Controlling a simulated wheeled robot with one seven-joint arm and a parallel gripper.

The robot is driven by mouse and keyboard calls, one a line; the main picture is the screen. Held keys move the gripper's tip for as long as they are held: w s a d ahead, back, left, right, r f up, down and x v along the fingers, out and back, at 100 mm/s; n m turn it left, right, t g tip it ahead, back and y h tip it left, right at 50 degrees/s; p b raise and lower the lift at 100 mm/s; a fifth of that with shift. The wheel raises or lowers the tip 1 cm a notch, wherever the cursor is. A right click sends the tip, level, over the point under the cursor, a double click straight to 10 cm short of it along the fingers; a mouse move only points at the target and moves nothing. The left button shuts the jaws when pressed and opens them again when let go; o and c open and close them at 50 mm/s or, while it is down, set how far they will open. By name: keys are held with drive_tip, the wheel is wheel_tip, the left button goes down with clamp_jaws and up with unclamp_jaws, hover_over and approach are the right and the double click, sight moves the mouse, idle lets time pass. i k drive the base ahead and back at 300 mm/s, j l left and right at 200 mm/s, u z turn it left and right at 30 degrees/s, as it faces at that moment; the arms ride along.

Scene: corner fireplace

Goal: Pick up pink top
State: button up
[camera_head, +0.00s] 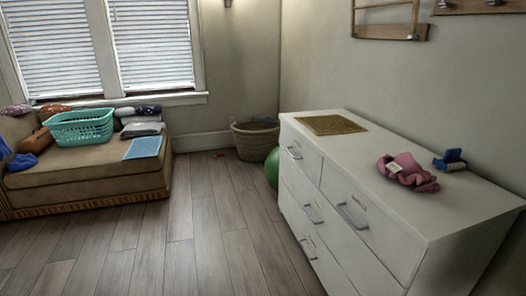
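The pink top (406,171) lies crumpled on top of the white dresser (368,195), toward its right part, with a small pale patch on its left side. A dark blue object (450,160) sits just behind and to the right of it, apart from it. My gripper is not in view.
A tan woven mat (331,125) lies at the dresser's far end. A wicker basket (256,140) and a green ball (272,167) stand beyond it. A brown couch (90,170) at left holds a teal laundry basket (81,127) and folded cloths.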

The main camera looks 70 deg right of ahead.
sight(403, 167)
drive_tip(key=l+z, duration=0.2)
drive_tip(key=z, duration=0.2)
drive_tip(key=i+l+z, duration=0.15)
drive_tip(key=z, duration=0.3)
drive_tip(key=i+l+z, duration=0.1)
drive_tip(key=z, duration=0.3)
drive_tip(key=i+l+z, duration=0.1)
drive_tip(key=z, duration=0.35)
drive_tip(key=i+l+z, duration=0.15)
drive_tip(key=z, duration=0.25)
drive_tip(key=i+z, duration=0.4)
drive_tip(key=i+j+z, duration=0.15)
drive_tip(key=i+z, duration=0.25)
drive_tip(key=i+j, duration=0.15)
drive_tip(key=i, duration=0.25)
drive_tip(key=i+j, duration=0.15)
drive_tip(key=i, duration=0.25)
